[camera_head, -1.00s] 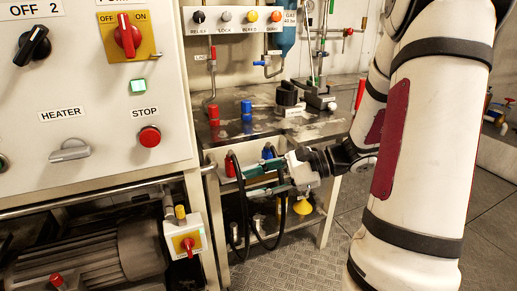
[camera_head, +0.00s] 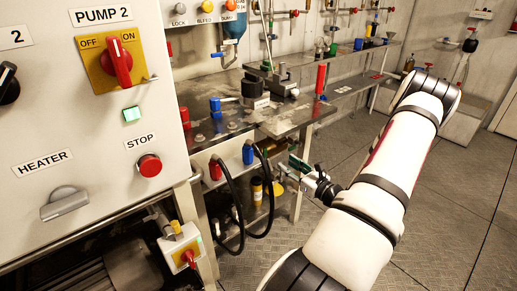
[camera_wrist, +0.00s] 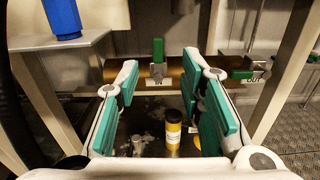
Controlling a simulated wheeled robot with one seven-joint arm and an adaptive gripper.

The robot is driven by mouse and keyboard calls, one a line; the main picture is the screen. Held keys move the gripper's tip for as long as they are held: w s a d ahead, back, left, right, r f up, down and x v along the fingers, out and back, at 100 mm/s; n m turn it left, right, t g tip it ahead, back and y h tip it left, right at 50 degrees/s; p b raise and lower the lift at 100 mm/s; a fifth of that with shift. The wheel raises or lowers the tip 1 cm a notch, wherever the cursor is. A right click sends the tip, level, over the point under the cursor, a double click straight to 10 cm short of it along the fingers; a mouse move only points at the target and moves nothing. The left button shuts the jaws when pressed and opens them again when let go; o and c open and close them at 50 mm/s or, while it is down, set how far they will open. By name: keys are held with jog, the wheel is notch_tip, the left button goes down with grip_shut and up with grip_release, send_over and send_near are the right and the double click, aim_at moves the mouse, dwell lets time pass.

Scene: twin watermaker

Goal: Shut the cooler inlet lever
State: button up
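The cooler is a brass-coloured horizontal cylinder (camera_wrist: 112,75) under the bench in the wrist view. A green lever (camera_wrist: 158,50) stands upright at its middle, with a small white label below that I cannot read clearly; I take it as the inlet lever. A second green lever (camera_wrist: 241,74) lies level at the right, beside a label reading OUT. My gripper (camera_wrist: 160,70) is open, with its teal-padded fingers on either side of the upright lever in the picture. They look nearer the camera than the lever, and I see no contact. In the head view my gripper (camera_head: 287,170) is right of the black hoses.
Black hoses (camera_head: 236,205) hang from red (camera_head: 215,170) and blue (camera_head: 248,153) connectors on the bench front. A yellow, black-capped bottle (camera_wrist: 173,127) stands below the cooler. A blue part (camera_wrist: 62,17) sits at upper left. Bench legs (camera_wrist: 292,70) flank the space; open floor (camera_head: 450,190) lies right.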

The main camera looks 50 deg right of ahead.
aim_at(266, 150)
jog(key=b+x, duration=0.1)
jog(key=x, duration=0.5)
jog(key=b+x, duration=0.1)
jog(key=x, duration=0.5)
jog(key=shift+w+a, duration=0.1)
jog(key=shift+w, duration=0.3)
grip_shut()
